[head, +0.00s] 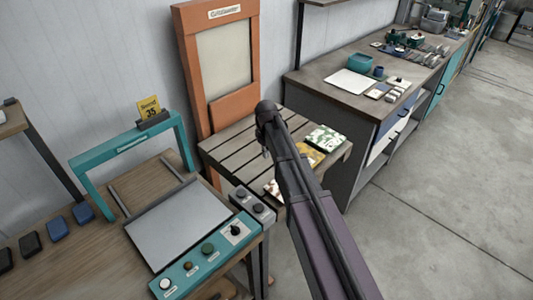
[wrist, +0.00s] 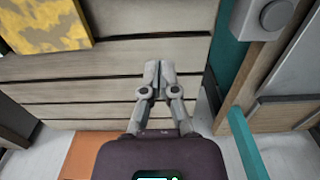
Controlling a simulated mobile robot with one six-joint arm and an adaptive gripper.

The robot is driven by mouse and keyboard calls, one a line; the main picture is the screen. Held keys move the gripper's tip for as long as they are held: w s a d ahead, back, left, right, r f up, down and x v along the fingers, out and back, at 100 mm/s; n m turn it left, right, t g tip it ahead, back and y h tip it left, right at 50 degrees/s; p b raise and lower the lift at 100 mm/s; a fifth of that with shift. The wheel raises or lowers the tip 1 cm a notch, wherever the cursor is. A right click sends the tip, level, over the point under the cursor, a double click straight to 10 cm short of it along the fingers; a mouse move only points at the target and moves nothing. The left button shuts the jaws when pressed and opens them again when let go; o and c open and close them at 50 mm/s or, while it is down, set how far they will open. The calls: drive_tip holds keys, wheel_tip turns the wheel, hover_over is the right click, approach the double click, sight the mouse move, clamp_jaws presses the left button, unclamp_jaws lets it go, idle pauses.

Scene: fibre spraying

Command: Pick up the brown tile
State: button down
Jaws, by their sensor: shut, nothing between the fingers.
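My gripper (wrist: 155,68) is shut and empty above the slatted wooden table (wrist: 130,95). A mustard-yellow tile with a brownish pattern (wrist: 45,22) lies on the slats at the upper left of the wrist view, apart from my fingers. In the head view that yellow tile (head: 307,154) is partly hidden by my arm. A green-and-white tile (head: 326,138) lies beyond it, and a red-and-white tile (head: 272,188) lies nearer, also partly covered. I see no plainly brown tile; the yellow-brown one is closest to that colour.
A teal-framed machine with a grey plate (head: 180,225) and a knob panel stands at the left. An orange frame (head: 190,70) rises behind the slatted table. A workbench (head: 345,98) with tools is at the back right. The floor (head: 450,190) at right is clear.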

drive_tip(key=c, duration=1.4)
unclamp_jaws()
drive_tip(key=c, duration=1)
unclamp_jaws()
drive_tip(key=shift+d, duration=0.1)
drive_tip(key=o, duration=0.3)
drive_tip(key=shift+s+d, duration=0.2)
drive_tip(key=shift+s, duration=0.1)
drive_tip(key=shift+o, duration=0.7)
drive_tip(key=s+d+m, duration=0.4)
drive_tip(key=s+d, duration=0.5)
drive_tip(key=s, duration=0.1)
drive_tip(key=s+d+m, duration=0.5)
drive_tip(key=s+d, duration=0.2)
drive_tip(key=s, duration=0.4)
